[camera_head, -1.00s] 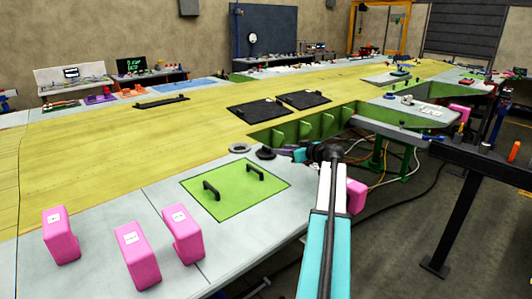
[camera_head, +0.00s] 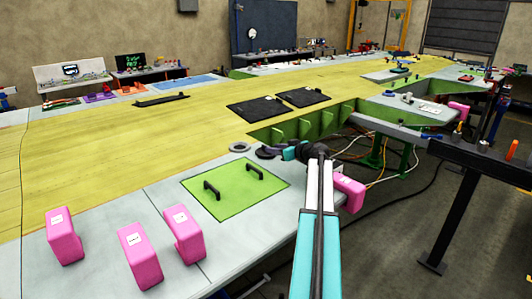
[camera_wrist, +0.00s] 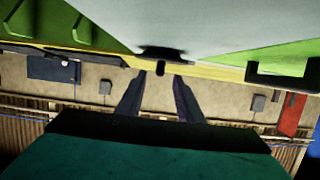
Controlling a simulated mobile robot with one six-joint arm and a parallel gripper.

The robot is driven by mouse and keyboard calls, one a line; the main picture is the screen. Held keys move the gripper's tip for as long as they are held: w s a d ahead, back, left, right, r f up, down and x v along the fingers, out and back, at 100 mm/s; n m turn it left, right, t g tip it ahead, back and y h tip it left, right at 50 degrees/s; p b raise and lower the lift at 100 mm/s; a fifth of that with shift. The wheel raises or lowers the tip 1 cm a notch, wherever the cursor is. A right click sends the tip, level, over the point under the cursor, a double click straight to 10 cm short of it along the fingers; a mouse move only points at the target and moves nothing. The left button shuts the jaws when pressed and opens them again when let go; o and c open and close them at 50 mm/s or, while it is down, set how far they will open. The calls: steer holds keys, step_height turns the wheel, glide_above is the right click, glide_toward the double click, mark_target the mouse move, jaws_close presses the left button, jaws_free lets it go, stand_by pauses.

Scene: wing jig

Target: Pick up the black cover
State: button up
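The black cover (camera_head: 264,153) is a small dark round piece on the grey wing surface, beside an open grey ring (camera_head: 240,147). In the wrist view, a dark piece with a short knob, which appears to be the cover (camera_wrist: 165,53), shows beyond the fingers at the edge of the grey surface. My gripper (camera_head: 279,153) is beside the cover, on its right in the head view. In the wrist view, my gripper (camera_wrist: 158,80) has its two fingers apart with nothing between them. I cannot tell whether a finger touches the cover.
A green panel (camera_head: 228,200) with two black handles lies in front of the cover. Several pink blocks (camera_head: 140,255) stand at the front left. Two black panels (camera_head: 256,108) lie farther back on the yellow wing. A dark metal stand (camera_head: 460,205) is at the right.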

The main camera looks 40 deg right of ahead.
mark_target(260, 152)
steer(key=shift+r+p+x, duration=0.1)
steer(key=shift+p+x, duration=0.45)
steer(key=shift+x, duration=0.2)
steer(key=shift+r+p+x, duration=0.15)
steer(key=shift+p+x, duration=0.4)
steer(key=shift+x, duration=1.1)
steer(key=shift+s+f, duration=0.1)
steer(key=shift+f, duration=0.05)
steer(key=shift+c, duration=0.4)
jaws_close()
